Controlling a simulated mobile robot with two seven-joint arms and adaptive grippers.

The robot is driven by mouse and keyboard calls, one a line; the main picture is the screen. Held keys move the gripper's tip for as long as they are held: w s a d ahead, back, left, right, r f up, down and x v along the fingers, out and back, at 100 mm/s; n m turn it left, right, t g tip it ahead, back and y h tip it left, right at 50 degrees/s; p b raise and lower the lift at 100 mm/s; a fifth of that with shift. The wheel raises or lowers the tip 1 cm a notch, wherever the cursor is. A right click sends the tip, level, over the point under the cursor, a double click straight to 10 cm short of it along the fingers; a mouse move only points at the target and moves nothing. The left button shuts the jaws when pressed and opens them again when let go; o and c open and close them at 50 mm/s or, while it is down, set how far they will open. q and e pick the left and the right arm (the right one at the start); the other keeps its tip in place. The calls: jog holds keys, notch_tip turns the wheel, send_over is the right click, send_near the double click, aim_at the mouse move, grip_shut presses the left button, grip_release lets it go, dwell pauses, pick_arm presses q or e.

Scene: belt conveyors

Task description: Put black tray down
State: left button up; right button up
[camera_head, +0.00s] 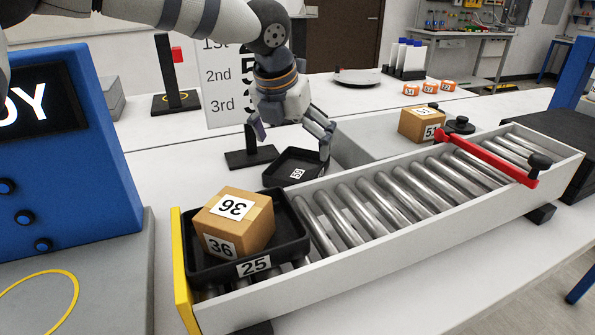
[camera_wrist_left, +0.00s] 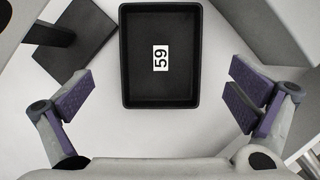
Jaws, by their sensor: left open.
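The black tray labelled 59 (camera_head: 281,172) lies flat and empty on the white table, behind the roller conveyor. It also shows whole in the left wrist view (camera_wrist_left: 160,85), between the spread fingers. My left gripper (camera_head: 293,138) is open just above this tray, and in the wrist view (camera_wrist_left: 160,95) its purple finger pads stand apart from the tray on both sides. A second black tray labelled 25 (camera_head: 288,245) sits on the near left end of the rollers and holds a cardboard box labelled 36 (camera_head: 235,222). My right gripper is not in view.
The roller conveyor (camera_head: 375,205) runs to the right, with a red bar (camera_head: 490,160) across its far end. A cardboard box labelled 51 (camera_head: 422,124) stands behind it. A ranking sign (camera_head: 222,90) on a black base is close to my left gripper.

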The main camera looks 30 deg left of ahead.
aim_at(299, 171)
pick_arm(q)
jog(key=x, duration=0.5)
jog(key=shift+s+d+f, duration=0.1)
jog(key=shift+s+f, duration=0.05)
jog(key=shift+f, duration=0.1)
jog(key=shift+r, duration=0.1)
jog(key=c, duration=1.2)
